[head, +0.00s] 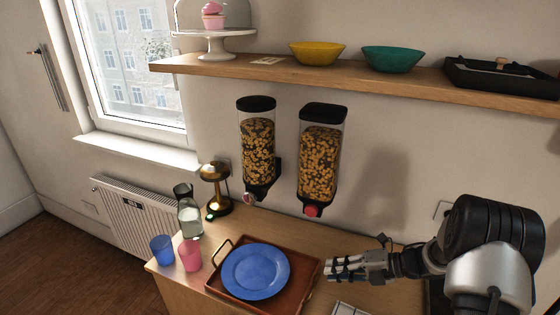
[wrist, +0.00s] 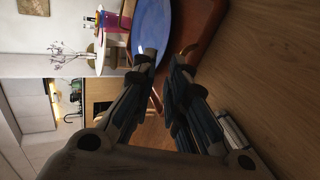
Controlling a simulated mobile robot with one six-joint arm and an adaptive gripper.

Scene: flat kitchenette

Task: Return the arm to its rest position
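My arm reaches in from the right, over the wooden counter. My gripper (head: 330,268) points left, just beside the right edge of the brown tray (head: 309,284). In the wrist view my gripper (wrist: 163,62) shows two fingertips with a narrow gap between them and nothing held. A blue plate (head: 255,271) lies on the tray; the plate (wrist: 152,25) and the tray (wrist: 200,28) also show beyond the fingertips in the wrist view. The arm's links fill the lower right of the head view.
Left of the tray stand a blue cup (head: 162,249), a pink cup (head: 190,255), a glass jug (head: 190,218) and a brass lamp (head: 215,188). Two cereal dispensers (head: 258,150) (head: 320,155) hang above the counter. A shelf (head: 390,82) with bowls runs above them.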

